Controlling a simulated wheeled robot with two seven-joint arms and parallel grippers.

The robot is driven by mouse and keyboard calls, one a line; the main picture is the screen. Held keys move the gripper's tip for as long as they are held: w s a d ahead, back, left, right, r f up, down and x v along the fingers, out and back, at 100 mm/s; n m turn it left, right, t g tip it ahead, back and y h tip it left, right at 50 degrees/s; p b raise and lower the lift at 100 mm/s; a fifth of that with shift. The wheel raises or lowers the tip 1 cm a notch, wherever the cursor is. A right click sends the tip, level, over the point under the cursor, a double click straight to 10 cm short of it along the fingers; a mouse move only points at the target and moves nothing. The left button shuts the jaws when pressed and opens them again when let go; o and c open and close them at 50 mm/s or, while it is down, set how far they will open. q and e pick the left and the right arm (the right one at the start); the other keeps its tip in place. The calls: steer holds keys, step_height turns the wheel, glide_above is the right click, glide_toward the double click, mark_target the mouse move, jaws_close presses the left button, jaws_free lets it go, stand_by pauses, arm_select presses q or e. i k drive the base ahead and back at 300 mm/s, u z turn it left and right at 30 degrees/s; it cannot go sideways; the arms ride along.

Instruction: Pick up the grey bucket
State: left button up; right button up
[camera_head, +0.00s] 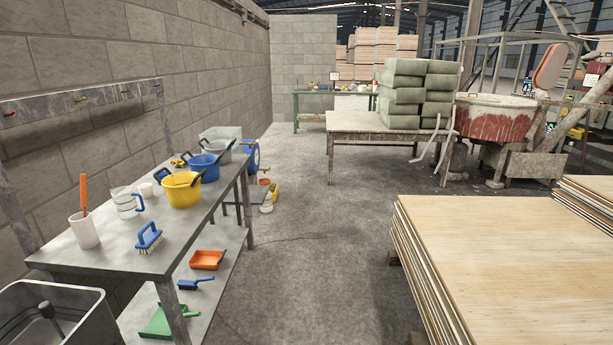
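The grey bucket (217,155) stands at the far end of the long grey metal table on the left, with a dark handle. It is behind the blue bucket (204,172), which partly hides it. The yellow bucket (183,192) stands nearer on the same table. Neither of my grippers shows in the head view, so I cannot see their distance to the bucket.
The table (125,253) also bears a white cup with an orange-handled tool (85,231), a measuring jug (127,203) and a blue brush (149,237). A dark grey bin (92,322) stands at the near left. Veneer stacks (500,260) fill the right. The floor between (290,240) is clear.

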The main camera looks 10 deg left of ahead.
mark_target(216, 148)
steer(key=i, duration=3.55)
steer(key=u, duration=2.55)
